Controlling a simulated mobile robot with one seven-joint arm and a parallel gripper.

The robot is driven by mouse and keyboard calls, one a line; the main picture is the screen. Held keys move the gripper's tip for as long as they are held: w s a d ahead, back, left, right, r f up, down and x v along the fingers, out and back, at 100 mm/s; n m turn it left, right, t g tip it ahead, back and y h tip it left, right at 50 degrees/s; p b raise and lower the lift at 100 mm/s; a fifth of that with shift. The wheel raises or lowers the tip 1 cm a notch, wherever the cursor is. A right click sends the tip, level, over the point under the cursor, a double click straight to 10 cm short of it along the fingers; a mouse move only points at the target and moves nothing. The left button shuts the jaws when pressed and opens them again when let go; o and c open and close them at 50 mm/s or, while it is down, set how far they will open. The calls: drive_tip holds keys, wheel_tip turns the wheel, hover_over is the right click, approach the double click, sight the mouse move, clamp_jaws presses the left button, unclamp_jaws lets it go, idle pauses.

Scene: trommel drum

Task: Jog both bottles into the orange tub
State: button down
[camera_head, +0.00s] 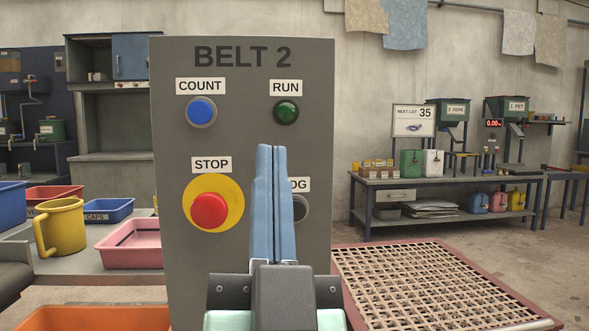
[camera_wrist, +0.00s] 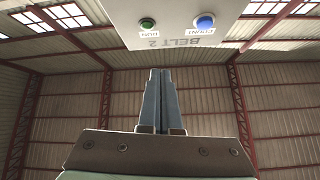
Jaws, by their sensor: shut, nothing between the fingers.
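The grey BELT 2 panel (camera_head: 240,130) stands upright in front of me. It carries a blue COUNT button (camera_head: 201,111), a green RUN button (camera_head: 286,111) and a red STOP button (camera_head: 209,210) on a yellow disc. The dark JOG button (camera_head: 301,208) and its label are partly hidden behind my gripper (camera_head: 273,148). My gripper is shut and empty, its blue fingers pointing up before the panel; I cannot tell whether they touch it. The wrist view shows the closed fingers (camera_wrist: 161,72) below the panel's edge. An orange tub (camera_head: 90,318) shows at the bottom left. I cannot make out the two bottles.
A yellow jug (camera_head: 62,228), a pink tray (camera_head: 130,252) and a blue CAPS tray (camera_head: 109,212) stand on the left table. A slatted grate (camera_head: 435,285) with a red frame lies right of the panel. A bench (camera_head: 450,182) with jugs stands by the back wall.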

drive_tip(key=w+f+m+h+p, duration=0.3)
drive_tip(key=m+p, duration=0.6)
drive_tip(key=p, duration=0.7)
drive_tip(key=s+d+f+m+g+h+p, duration=0.2)
drive_tip(key=s+f+m+h+p, duration=0.2)
drive_tip(key=m+h+p, duration=0.2)
drive_tip(key=m+p, duration=0.2)
drive_tip(key=p, duration=0.2)
drive_tip(key=shift+s+d+f+m+p, duration=0.3)
drive_tip(key=w+a+b, duration=0.1)
drive_tip(key=w+b, duration=0.2)
drive_tip(key=w, duration=0.5)
drive_tip(key=shift+w, duration=0.4)
idle(0.6)
drive_tip(key=shift+w+b, duration=0.45)
drive_tip(key=shift+b, duration=0.1)
